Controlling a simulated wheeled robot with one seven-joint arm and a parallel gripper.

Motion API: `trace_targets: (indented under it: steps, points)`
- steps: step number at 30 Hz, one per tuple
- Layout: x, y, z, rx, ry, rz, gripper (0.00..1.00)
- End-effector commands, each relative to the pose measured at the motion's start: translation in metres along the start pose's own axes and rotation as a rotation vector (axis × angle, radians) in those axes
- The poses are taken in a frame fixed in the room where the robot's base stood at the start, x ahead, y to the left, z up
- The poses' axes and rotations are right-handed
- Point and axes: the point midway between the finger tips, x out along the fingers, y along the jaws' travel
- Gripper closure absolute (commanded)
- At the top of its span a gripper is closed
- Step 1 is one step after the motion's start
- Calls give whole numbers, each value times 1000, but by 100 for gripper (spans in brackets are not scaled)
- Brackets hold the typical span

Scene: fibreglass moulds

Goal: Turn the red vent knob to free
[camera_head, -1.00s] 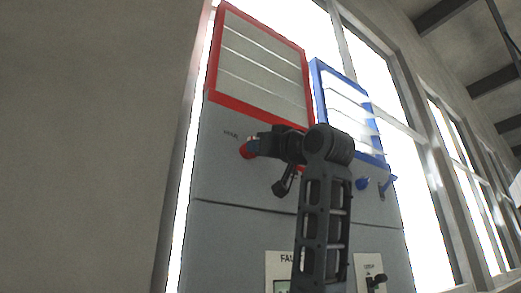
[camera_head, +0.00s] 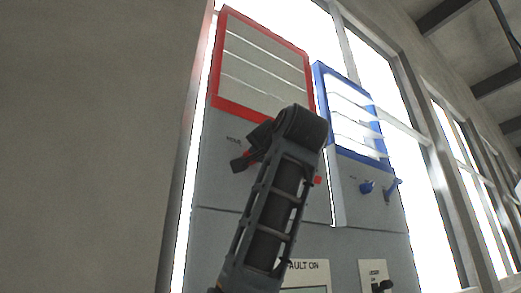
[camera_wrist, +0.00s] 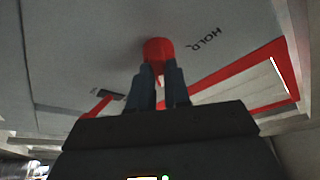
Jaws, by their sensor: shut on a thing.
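The red vent knob (camera_wrist: 158,48) stands out from the grey panel in the wrist view, with the label HOLD (camera_wrist: 206,38) printed to its right. My gripper (camera_wrist: 159,80) is shut on the knob, one dark finger on each side and red showing between them. In the head view my gripper (camera_head: 246,160) is at the panel below the red-framed vent (camera_head: 262,62). My wrist and arm hide most of the knob there, so its turn angle cannot be told.
A small red part (camera_head: 318,181) shows right of my arm. A blue-framed vent (camera_head: 352,115), a blue knob (camera_head: 367,187) and a blue lever (camera_head: 392,190) are further right. A FAULT ON panel (camera_head: 310,270) and a dark switch (camera_head: 382,286) are below. A bare wall is left.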

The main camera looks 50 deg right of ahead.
Motion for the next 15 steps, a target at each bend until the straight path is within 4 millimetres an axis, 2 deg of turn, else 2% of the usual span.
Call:
trace_targets:
  steps: [1, 15]
  points:
    - [3, -5, 0, 16, -3, 0, 100]
    - [3, -5, 0, 86, -3, 28, 100]
